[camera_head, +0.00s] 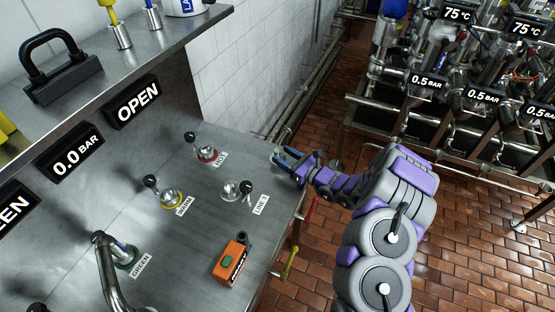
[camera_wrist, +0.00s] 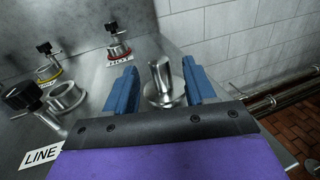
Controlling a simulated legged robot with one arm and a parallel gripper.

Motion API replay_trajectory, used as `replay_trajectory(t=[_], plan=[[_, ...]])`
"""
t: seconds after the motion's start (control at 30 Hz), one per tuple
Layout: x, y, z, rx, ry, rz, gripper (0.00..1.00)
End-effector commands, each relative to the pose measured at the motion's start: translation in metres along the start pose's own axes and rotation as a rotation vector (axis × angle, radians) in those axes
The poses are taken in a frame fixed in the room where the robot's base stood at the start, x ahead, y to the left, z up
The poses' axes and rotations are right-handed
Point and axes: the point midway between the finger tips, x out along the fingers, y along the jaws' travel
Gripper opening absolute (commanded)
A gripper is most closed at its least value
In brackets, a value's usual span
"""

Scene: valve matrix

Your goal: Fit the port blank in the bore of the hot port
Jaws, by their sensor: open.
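The port blank (camera_wrist: 163,82), a bare metal piece with a round flange and an upright stem, stands near the right edge of the steel bench. My gripper (camera_wrist: 160,86) is open, with its blue fingers either side of the blank and visible gaps between. In the head view my gripper (camera_head: 284,157) is at the bench's right edge and largely hides the blank. The hot port (camera_head: 207,154), a metal bore with a red ring and HOT label, is left of the gripper. It also shows in the wrist view (camera_wrist: 119,50), beyond the fingers at upper left.
A yellow-ringed WARM port (camera_head: 171,200), a LINE port (camera_head: 231,191) and a GREEN port (camera_head: 125,256) with a bent pipe share the bench. Black-knobbed valves stand beside ports. An orange box (camera_head: 231,264) sits at the front. Bench surface between hot port and gripper looks clear.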

Motion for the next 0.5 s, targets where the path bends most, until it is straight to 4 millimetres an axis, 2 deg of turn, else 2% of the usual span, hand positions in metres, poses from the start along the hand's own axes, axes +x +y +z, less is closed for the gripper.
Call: replay_trajectory(t=[0.2,0.5], plan=[[0.029,0.001,0.001,-0.001,0.001,0.002,0.55],[0.034,-0.001,0.003,0.0,0.0,-0.002,0.55]])
